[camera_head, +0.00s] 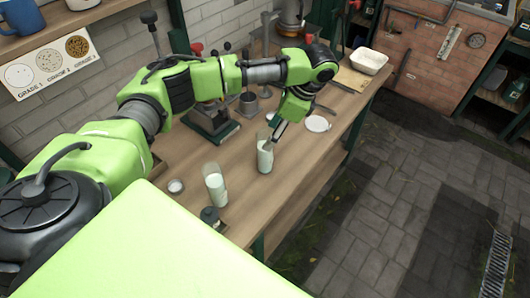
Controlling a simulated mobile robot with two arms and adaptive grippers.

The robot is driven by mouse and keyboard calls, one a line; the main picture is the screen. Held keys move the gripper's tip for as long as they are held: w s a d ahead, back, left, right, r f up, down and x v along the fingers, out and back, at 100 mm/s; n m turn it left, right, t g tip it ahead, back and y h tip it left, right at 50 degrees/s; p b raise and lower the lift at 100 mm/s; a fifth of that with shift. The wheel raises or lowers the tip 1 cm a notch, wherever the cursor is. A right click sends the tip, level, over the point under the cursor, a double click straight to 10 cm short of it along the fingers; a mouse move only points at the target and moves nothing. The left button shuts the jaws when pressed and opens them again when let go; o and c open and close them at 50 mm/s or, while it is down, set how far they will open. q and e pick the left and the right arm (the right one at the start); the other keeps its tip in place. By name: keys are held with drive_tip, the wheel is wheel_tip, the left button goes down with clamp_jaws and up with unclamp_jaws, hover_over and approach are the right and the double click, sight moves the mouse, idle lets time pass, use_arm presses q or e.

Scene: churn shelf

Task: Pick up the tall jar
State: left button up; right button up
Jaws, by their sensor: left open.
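Two upright clear glass jars with whitish contents stand on the wooden bench. The farther jar (265,158) is right below my left gripper (275,136). The nearer jar (215,188) stands to the left, closer to me. I cannot tell for sure which of the two is the taller. My left arm reaches across the bench from the left, and its gripper points down at the top of the farther jar. The gripper is open; I cannot tell whether a finger touches the glass. My right gripper is not in view.
The wooden bench (185,215) also holds a small dark-lidded container (209,216), a small round dish (175,186), a white saucer (317,124), a green-based device (212,128) and a white tub (369,60). The paved floor to the right is clear.

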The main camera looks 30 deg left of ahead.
sight(265, 152)
use_arm(q)
drive_tip(key=x, duration=0.1)
drive_tip(key=p+x, duration=0.1)
drive_tip(key=x, duration=0.1)
drive_tip(key=p+x, duration=0.1)
drive_tip(key=x, duration=0.1)
drive_tip(key=shift+s+f, duration=0.1)
drive_tip(key=shift+s, duration=0.15)
clamp_jaws()
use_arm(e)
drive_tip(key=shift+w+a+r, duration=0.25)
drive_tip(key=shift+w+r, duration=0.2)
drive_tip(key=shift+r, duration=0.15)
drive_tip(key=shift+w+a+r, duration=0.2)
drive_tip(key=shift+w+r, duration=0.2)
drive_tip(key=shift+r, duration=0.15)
